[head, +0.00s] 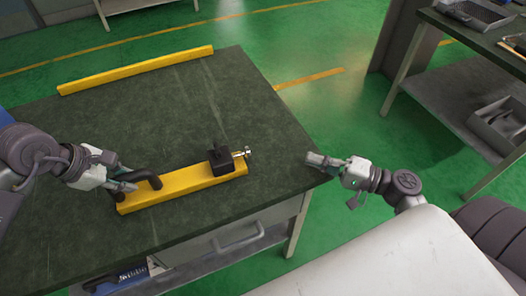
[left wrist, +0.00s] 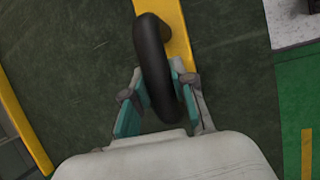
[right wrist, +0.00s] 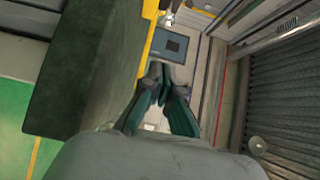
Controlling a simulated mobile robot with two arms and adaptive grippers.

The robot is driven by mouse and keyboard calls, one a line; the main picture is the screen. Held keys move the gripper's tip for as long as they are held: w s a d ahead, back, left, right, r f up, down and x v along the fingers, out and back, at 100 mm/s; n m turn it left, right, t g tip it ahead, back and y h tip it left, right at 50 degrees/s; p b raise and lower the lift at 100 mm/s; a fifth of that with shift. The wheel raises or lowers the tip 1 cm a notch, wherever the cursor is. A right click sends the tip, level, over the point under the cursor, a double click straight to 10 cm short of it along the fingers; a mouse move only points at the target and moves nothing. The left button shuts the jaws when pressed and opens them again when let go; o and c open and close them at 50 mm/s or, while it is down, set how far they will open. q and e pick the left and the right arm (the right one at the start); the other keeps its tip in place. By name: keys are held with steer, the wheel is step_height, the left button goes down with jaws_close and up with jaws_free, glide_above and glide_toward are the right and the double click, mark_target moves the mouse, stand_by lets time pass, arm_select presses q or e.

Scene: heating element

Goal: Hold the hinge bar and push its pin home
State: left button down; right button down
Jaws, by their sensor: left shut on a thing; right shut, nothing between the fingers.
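The hinge bar is a yellow bar (head: 185,185) lying on the dark table, with a black loop handle (head: 147,174) at its left end and a black block (head: 220,160) near its right end. A metallic pin (head: 241,154) sticks out of the block's right side. My left gripper (head: 125,183) is shut on the handle; in the left wrist view the handle (left wrist: 152,50) passes between the fingers (left wrist: 160,98). My right gripper (head: 313,160) is shut and empty beyond the table's right edge, apart from the pin. It also shows in the right wrist view (right wrist: 160,84).
The dark green table top (head: 130,110) has free room behind the bar. A yellow strip (head: 140,69) runs along its back edge. A drawer with a handle (head: 238,238) is below the front edge. A grey shelf unit with trays (head: 460,105) stands at the right, across green floor.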

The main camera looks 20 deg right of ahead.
mark_target(247, 158)
steer(key=x, duration=1)
steer(key=shift+w+a, duration=0.1)
steer(key=shift+a, duration=1.85)
arm_select(q)
steer(key=shift+d, duration=0.1)
arm_select(e)
steer(key=shift+a, duration=1.95)
